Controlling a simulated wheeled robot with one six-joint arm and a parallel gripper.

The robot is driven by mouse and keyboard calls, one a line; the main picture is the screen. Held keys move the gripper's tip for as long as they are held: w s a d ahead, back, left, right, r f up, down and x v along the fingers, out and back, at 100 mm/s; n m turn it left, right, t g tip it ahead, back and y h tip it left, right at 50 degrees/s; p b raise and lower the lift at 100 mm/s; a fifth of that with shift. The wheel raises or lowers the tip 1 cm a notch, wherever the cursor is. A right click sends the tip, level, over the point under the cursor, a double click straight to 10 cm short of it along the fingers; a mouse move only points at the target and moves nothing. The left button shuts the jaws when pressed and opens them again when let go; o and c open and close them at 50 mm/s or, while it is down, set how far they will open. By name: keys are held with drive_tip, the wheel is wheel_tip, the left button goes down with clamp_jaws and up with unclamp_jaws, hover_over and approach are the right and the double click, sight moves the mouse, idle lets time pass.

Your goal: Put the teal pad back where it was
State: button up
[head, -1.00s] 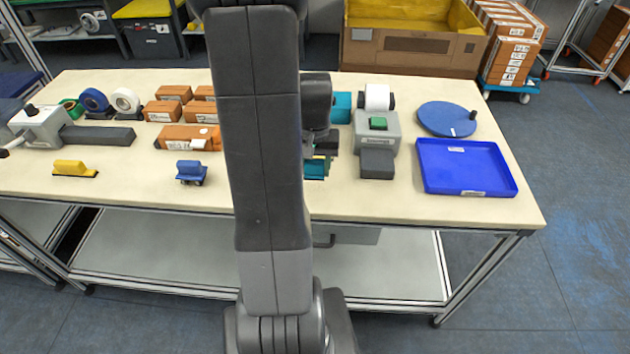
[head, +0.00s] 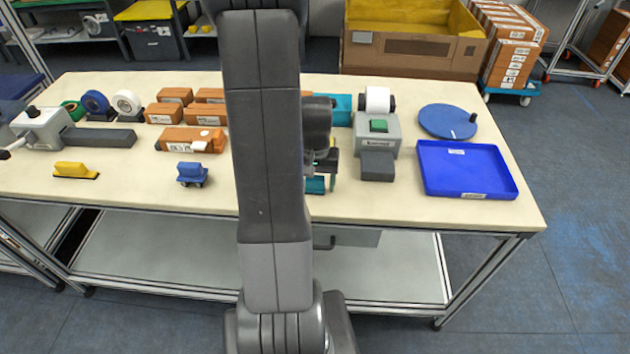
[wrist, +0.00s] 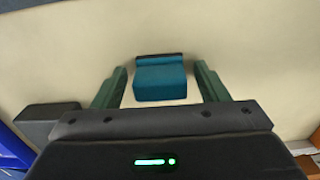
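The teal pad (wrist: 160,80) is a small block with a dark strip along its far edge. In the wrist view it sits on the pale table top between the two green fingers of my gripper (wrist: 160,78). There is a gap on each side, so my gripper is open. In the head view the teal pad (head: 315,185) shows partly beside my arm, near the table's front. My gripper (head: 326,165) is just above and behind it there, mostly hidden by the arm.
A grey device with a green button (head: 379,126) and a dark grey block (head: 377,166) stand close on the right. Further right are a blue tray (head: 450,184) and a blue round turntable (head: 440,121). Another teal object (head: 341,104) is behind.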

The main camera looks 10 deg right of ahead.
sight(315, 178)
drive_tip(key=shift+r, duration=0.1)
wheel_tip(315, 178, up, 12)
idle(0.7)
